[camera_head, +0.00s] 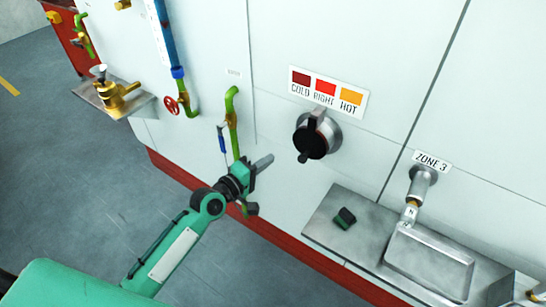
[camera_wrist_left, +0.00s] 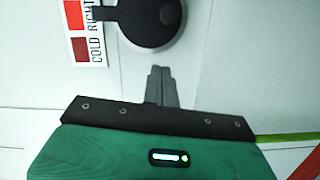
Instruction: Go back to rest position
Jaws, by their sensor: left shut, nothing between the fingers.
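My left gripper (camera_head: 262,163) is at the end of my green arm, in front of the white panel, left of and below the black knob (camera_head: 312,140). Its two fingers are together and empty, which also shows in the left wrist view (camera_wrist_left: 161,82). The knob appears at the top of the left wrist view (camera_wrist_left: 150,18), beyond the fingertips, and there looks apart from them. My right gripper is not in view.
A label (camera_head: 327,90) with colour patches is above the knob. A metal shelf (camera_head: 330,205) bears a small dark green block (camera_head: 344,217). A metal box (camera_head: 430,262) is below the ZONE 3 label (camera_head: 432,160). Green pipe (camera_head: 233,120) runs close behind the gripper. Open floor (camera_head: 70,190) is at left.

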